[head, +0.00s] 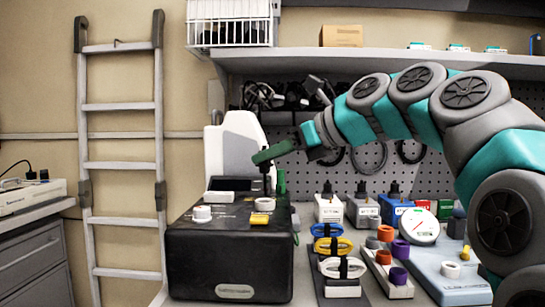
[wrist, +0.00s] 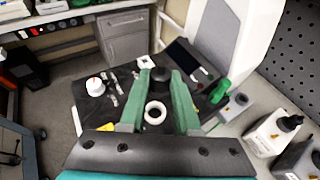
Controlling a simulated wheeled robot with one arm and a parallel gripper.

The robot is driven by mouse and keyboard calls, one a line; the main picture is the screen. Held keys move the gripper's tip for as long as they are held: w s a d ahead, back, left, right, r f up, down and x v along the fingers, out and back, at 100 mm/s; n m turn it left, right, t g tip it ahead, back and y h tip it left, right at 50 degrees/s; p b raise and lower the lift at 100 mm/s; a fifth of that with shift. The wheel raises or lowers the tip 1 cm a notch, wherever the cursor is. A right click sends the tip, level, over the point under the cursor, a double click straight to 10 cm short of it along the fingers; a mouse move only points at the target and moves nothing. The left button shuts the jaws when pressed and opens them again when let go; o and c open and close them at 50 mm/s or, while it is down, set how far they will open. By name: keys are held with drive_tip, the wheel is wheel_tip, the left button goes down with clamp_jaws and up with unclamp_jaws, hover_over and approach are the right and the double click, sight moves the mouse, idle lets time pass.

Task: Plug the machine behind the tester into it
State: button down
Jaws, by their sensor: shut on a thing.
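The tester (head: 228,262) is a large black box with a pale label on its front. It also shows as a dark top face in the wrist view (wrist: 85,108). Behind it stands a tall white machine (head: 238,140), which is at the upper right in the wrist view (wrist: 228,28). My gripper (head: 264,157) has green fingers and is over the tester's back right part. In the wrist view the fingertips are shut on a small dark plug (wrist: 160,75). Its lower end is unclear, so I cannot tell whether it touches the tester. A white ring (wrist: 154,113) shows between the fingers.
A white knob (head: 202,214) and a yellow block (head: 263,204) sit on the tester. A green upright part (head: 281,182) is at its right side. Several bottles, coloured loops and a round gauge (head: 418,226) crowd the bench at right. A ladder (head: 122,150) stands at left.

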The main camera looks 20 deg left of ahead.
drive_tip(key=shift+s+f, duration=0.1)
drive_tip(key=shift+f, duration=1)
wheel_tip(320, 180, down, 2)
drive_tip(key=b, duration=0.3)
drive_tip(key=shift+f, duration=0.15)
drive_tip(key=shift+r, duration=0.2)
drive_tip(key=shift+d+p, duration=0.1)
drive_tip(key=shift+p, duration=0.35)
drive_tip(key=shift+f, duration=0.2)
drive_tip(key=shift+p, duration=1)
drive_tip(key=shift+f, duration=1.05)
idle(1.1)
drive_tip(key=shift+c, duration=0.3)
unclamp_jaws()
drive_tip(key=shift+r, duration=0.1)
idle(0.4)
